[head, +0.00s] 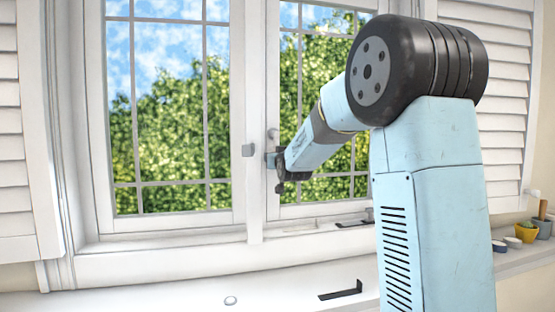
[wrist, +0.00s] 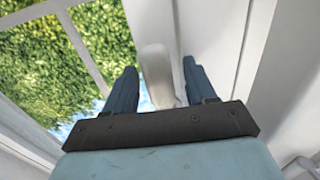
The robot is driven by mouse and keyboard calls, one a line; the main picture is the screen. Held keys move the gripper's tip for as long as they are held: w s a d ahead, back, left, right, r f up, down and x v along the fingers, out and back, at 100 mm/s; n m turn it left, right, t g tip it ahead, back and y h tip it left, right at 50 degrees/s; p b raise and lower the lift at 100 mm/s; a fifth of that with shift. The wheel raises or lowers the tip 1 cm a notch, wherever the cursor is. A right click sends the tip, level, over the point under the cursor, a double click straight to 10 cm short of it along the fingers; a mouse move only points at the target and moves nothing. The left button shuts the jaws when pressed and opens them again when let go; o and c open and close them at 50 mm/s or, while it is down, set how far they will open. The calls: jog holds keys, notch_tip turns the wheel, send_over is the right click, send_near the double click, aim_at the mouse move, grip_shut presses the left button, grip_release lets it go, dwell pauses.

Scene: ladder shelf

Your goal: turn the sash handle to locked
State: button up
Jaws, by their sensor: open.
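The window's sash handle (wrist: 157,75) is a pale grey lever with a rounded end. In the wrist view it lies between the two dark blue fingers of my gripper (wrist: 160,68), which are apart, one on each side of it. I cannot tell whether either finger touches it. In the head view my gripper (head: 272,160) is at the left edge of the right sash, and a small grey part of the handle (head: 272,133) shows just above it. The rest of the handle is hidden there by the gripper.
A small grey fitting (head: 248,150) sits on the middle post left of my gripper. Louvred shutters flank the window.

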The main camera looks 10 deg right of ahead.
grip_shut()
jog(key=shift+d, duration=0.25)
jog(key=shift+a, duration=0.15)
jog(key=d+r+n, duration=0.7)
jog(key=n, duration=1.1)
jog(key=shift+d+r, duration=0.2)
jog(key=shift+r, duration=0.15)
dwell(0.4)
